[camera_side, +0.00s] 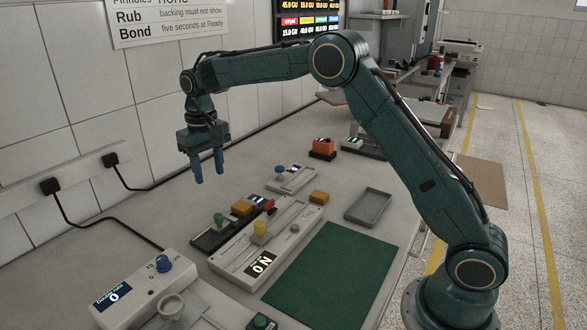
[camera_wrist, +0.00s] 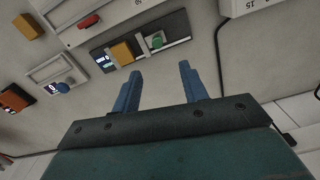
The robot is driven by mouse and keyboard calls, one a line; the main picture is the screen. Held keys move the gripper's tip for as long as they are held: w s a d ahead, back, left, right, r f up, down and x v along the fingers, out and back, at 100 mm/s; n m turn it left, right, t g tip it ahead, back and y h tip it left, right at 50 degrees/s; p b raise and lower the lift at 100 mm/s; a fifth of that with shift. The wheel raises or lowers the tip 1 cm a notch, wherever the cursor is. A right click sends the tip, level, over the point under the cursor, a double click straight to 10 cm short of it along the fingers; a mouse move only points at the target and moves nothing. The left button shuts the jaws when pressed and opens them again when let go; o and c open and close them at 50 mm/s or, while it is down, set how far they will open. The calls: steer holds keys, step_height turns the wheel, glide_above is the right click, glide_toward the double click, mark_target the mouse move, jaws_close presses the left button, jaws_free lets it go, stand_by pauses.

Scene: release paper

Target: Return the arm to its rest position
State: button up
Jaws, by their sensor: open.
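My gripper (camera_side: 208,168) hangs above the bench in the side view, its two blue fingers pointing down. The fingers are apart with nothing between them. In the wrist view my gripper (camera_wrist: 161,88) also shows open and empty, with the bench top and devices beyond it. My arm is bent, its elbow raised and its forearm reaching left over the bench toward the tiled wall. The fingertips are clear of the bench and of the devices.
Below and right stand a black device with a green knob (camera_side: 218,219), a grey device with an "ON" display (camera_side: 262,264), an orange block (camera_side: 319,197), a grey tray (camera_side: 369,206) and a green mat (camera_side: 325,275). A dial box (camera_side: 140,290) stands front left. Black cables run along the wall.

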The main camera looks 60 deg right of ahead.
steer(key=shift+r, duration=0.3)
steer(key=s+d+r+n+t, duration=0.1)
steer(key=s+r, duration=0.5)
steer(key=s, duration=0.3)
steer(key=s+r+t, duration=0.2)
steer(key=s+r, duration=0.5)
steer(key=s, duration=0.3)
steer(key=s+f+t, duration=0.1)
steer(key=s+f, duration=0.1)
steer(key=s, duration=0.7)
steer(key=s+f+t, duration=0.1)
steer(key=s+f, duration=0.1)
steer(key=s, duration=0.8)
steer(key=shift+s+d+f+n+t, duration=0.25)
steer(key=shift+d+f+n+t, duration=0.05)
steer(key=shift+d+f+n, duration=0.1)
